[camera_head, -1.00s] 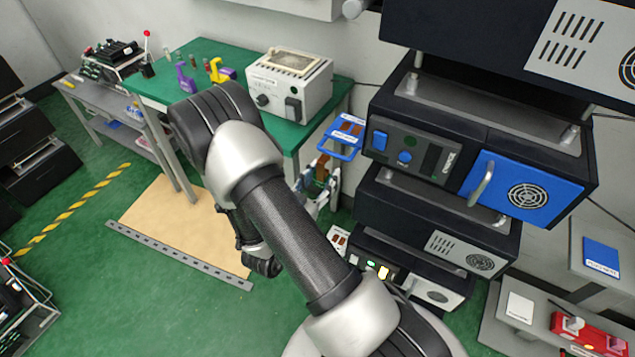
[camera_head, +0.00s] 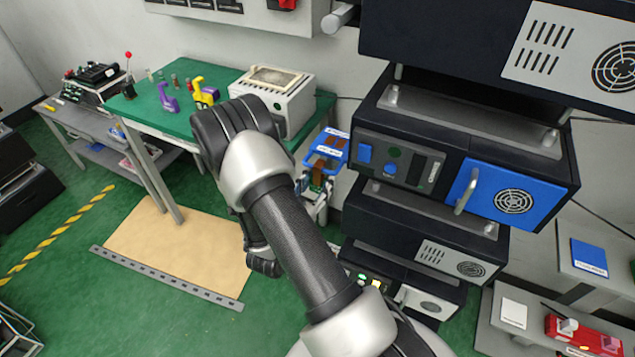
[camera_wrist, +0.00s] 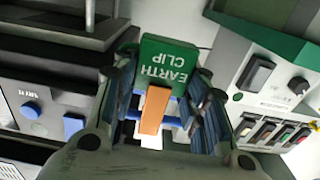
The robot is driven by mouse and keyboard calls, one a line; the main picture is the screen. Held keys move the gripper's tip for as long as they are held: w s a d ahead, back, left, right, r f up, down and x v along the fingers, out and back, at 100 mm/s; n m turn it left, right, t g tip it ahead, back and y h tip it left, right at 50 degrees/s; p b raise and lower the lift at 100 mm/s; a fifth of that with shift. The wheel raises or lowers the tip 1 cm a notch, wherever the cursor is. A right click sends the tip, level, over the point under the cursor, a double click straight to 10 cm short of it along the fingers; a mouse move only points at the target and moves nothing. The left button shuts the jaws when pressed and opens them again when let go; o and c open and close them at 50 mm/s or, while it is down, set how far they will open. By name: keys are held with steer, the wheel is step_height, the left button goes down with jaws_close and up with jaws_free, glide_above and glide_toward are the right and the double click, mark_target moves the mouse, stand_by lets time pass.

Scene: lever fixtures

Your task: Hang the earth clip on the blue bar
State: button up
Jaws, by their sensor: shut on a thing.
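The earth clip (camera_wrist: 168,58), a green block lettered EARTH CLIP with a copper-orange strip below it, sits between the fingers of my gripper (camera_wrist: 160,92) in the wrist view. My gripper is shut on it. Blue pieces, apparently the blue bar (camera_wrist: 173,121), show on both sides of the strip; I cannot tell whether the clip touches or hooks over them.
Stacked dark cabinets (camera_head: 400,225) stand close to the right of my gripper. A green table (camera_head: 150,108) with a white instrument box (camera_head: 290,95) is behind and to the left. A grey shelf (camera_head: 480,335) is at lower right. Open green floor lies at left.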

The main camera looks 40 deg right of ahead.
steer(key=o, duration=1.1)
steer(key=shift+o, duration=0.2)
steer(key=shift+a, duration=0.1)
steer(key=v, duration=1.2)
steer(key=shift+w, duration=0.15)
